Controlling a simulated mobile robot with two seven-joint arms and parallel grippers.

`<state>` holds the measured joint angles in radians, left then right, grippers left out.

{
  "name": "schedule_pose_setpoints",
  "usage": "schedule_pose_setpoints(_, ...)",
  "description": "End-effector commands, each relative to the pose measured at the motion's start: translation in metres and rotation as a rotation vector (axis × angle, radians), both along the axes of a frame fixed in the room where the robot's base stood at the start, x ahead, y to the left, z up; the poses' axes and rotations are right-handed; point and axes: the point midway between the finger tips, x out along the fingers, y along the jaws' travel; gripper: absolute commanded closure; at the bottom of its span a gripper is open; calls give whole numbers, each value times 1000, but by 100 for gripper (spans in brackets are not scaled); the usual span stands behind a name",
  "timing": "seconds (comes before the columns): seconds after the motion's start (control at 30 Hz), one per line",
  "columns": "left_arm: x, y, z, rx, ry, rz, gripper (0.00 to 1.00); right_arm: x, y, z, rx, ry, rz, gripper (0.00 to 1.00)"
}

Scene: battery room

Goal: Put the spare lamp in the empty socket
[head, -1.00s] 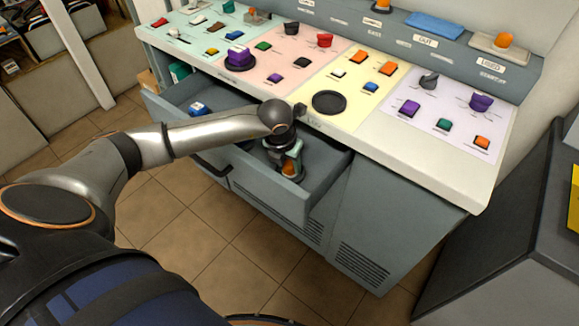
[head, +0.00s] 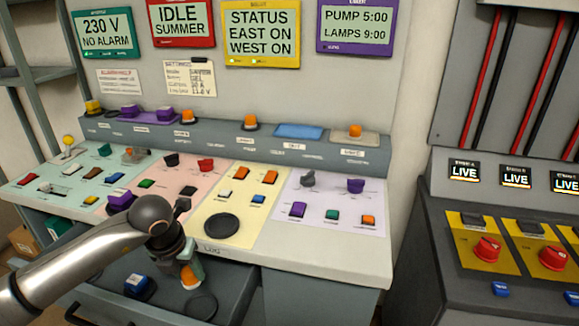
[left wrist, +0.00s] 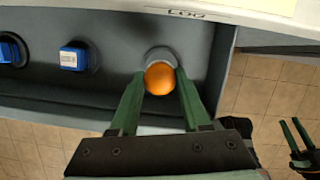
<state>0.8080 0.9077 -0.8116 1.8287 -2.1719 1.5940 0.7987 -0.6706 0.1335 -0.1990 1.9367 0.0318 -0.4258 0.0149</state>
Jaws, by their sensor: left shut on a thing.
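My left gripper (head: 182,262) points down over the open drawer (head: 232,290) and is shut on an orange lamp (head: 190,279). In the left wrist view the orange lamp (left wrist: 160,79) sits between my green fingertips, with a grey round piece behind it. A dark round ring (head: 201,306) lies in the drawer just below the lamp; I cannot tell how large the gap is. Orange lamps stand on the ledge, one at the middle (head: 250,122) and one at the left (head: 188,117). I cannot single out an empty socket. My right gripper (left wrist: 298,138) shows at the left wrist view's right edge, fingers apart.
The drawer also holds blue lamps (left wrist: 73,57). The sloping desk carries several coloured switches and a black disc (head: 222,225). A blue pad (head: 298,131) and a beige tray (head: 355,142) with an orange lamp lie on the ledge. A dark cabinet (head: 480,225) stands at right.

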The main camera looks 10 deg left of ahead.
Motion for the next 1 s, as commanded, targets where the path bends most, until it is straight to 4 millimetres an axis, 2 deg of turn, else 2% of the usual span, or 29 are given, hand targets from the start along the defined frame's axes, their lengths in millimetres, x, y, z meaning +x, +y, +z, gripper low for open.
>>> schedule_pose_setpoints(0.17,1,0,38,0,-6,0,100,0,-4,16,-5,-6,-7,50)
schedule_pose_setpoints(0.3,1,0,80,0,-7,0,100,-2,-9,30,-12,-6,-16,50)
schedule_pose_setpoints(0.37,-2,-3,70,1,0,-67,100,-2,-9,25,-11,-7,-16,50)
schedule_pose_setpoints(0.57,-10,-14,71,0,-1,-331,100,-3,-9,27,-11,-4,-16,50)
schedule_pose_setpoints(1.0,-33,-46,79,-4,-3,-1134,100,-3,-8,37,-9,-2,-15,50)
